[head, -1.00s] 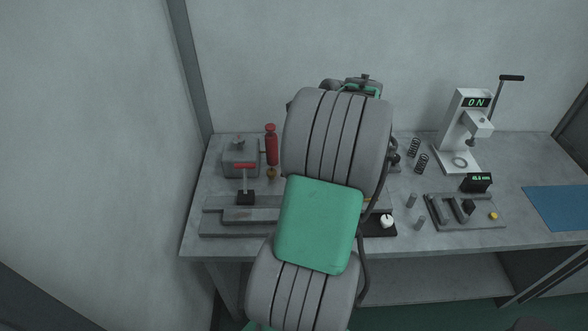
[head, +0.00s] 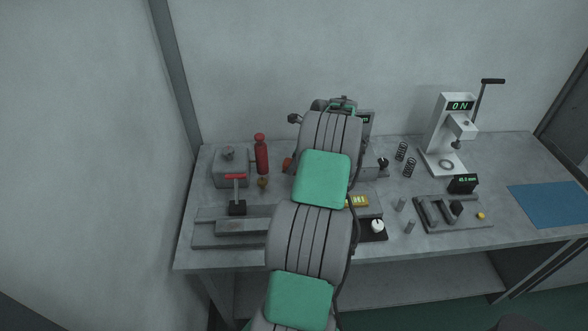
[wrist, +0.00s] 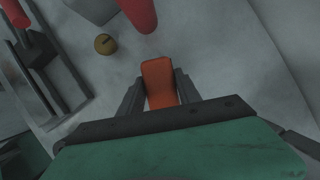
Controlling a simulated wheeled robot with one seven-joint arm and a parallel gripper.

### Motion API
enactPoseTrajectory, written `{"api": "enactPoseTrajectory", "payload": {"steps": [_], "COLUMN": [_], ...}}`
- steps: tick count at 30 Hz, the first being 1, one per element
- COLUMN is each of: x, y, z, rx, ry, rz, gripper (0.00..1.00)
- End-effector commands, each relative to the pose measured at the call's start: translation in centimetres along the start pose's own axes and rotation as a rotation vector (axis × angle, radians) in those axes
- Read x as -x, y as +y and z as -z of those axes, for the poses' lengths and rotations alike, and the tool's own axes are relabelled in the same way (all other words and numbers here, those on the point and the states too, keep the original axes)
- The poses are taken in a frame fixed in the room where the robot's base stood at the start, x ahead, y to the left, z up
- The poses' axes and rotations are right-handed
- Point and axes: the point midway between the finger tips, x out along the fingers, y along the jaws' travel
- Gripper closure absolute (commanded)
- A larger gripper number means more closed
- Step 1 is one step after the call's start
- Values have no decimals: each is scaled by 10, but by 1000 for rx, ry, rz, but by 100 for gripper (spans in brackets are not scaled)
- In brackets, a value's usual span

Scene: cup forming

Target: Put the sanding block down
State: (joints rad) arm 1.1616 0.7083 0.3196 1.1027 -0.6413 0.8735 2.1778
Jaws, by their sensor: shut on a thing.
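The sanding block, an orange block with rounded corners (wrist: 159,78), is between the two dark fingers of my gripper (wrist: 160,90) in the wrist view. My gripper is shut on it. A small part of the orange block (head: 287,165) shows at the left edge of my arm in the head view, right of the red bottle. My arm hides the gripper itself there. The grey bench top (head: 400,185) lies under the block. I cannot tell whether the block touches it.
The red bottle (head: 261,155) and a small brass weight (wrist: 105,44) stand close to the left of the block. A grey box (head: 232,167) and a red-handled clamp fixture (head: 236,190) are further left. A white press (head: 452,135), springs and a blue mat (head: 550,204) are to the right.

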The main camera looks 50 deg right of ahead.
Motion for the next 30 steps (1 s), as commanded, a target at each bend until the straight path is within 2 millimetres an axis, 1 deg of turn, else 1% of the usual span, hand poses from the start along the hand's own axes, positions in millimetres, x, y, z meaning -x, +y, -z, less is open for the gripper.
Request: {"api": "enactPoseTrajectory", "payload": {"steps": [1,3,4,14,15,22,30], "x": [-10,-21,-23,-27,-27,-27,-25], "y": [2,2,2,2,2,2,2], "z": [4,9,10,12,12,12,11], "rx": [-2,-2,-2,0,0,0,0], "ry": [0,1,1,1,1,1,1], "rz": [-7,-6,-4,-4,-4,-4,-3], "gripper": [92,92,92,92,57,39,38]}}
